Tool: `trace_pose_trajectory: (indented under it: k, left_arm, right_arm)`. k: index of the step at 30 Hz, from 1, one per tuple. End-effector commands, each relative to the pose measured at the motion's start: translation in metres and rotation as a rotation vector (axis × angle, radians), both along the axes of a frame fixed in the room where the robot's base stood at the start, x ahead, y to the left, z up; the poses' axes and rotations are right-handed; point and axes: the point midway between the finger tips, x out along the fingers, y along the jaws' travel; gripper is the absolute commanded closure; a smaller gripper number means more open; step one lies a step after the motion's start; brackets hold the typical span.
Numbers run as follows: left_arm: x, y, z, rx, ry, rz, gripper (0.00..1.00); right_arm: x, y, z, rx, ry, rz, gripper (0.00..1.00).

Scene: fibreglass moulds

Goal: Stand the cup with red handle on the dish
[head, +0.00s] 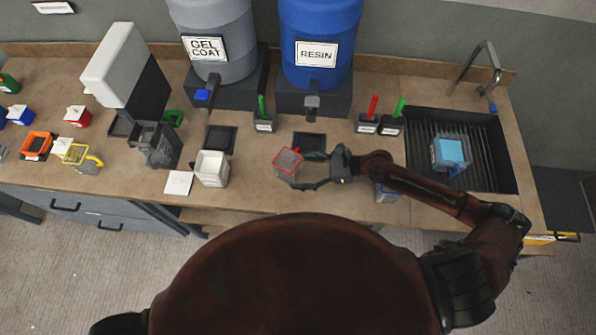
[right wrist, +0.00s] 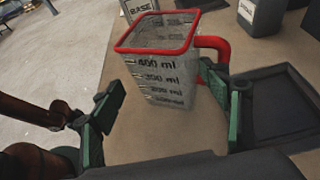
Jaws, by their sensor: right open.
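The cup with red handle (head: 287,165) stands upright on the worktop. It is a clear measuring cup with a red rim, and the right wrist view also shows it (right wrist: 160,75). My right gripper (head: 304,172) is open, its fingers pointing toward the cup. In the right wrist view, the red handle is close to the right finger; I cannot tell whether they touch. Two dark, square, shallow dishes lie on the worktop, one below the resin tap (head: 309,140) and one below the gel coat tap (head: 220,139). I cannot tell which is the task's dish. My left gripper is not in view.
A white container (head: 211,168) labelled BASE in the wrist view stands left of the cup. Small containers with red and green handles (head: 367,122) stand at the back. A sink (head: 480,145) is on the right. The blue resin drum (head: 318,40) stands behind.

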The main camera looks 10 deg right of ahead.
Motion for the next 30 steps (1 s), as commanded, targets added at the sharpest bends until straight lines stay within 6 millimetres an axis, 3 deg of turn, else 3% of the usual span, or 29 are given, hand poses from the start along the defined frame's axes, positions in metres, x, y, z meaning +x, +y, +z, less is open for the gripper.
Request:
trace_pose_trajectory:
  k: [9,30]
  left_arm:
    - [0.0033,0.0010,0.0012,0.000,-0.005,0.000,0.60]
    - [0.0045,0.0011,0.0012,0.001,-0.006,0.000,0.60]
  right_arm:
    - [0.0008,0.0032,-0.0025,-0.001,0.000,-0.002,0.31]
    - [0.0008,0.0030,-0.0022,-0.002,-0.002,-0.002,0.78]
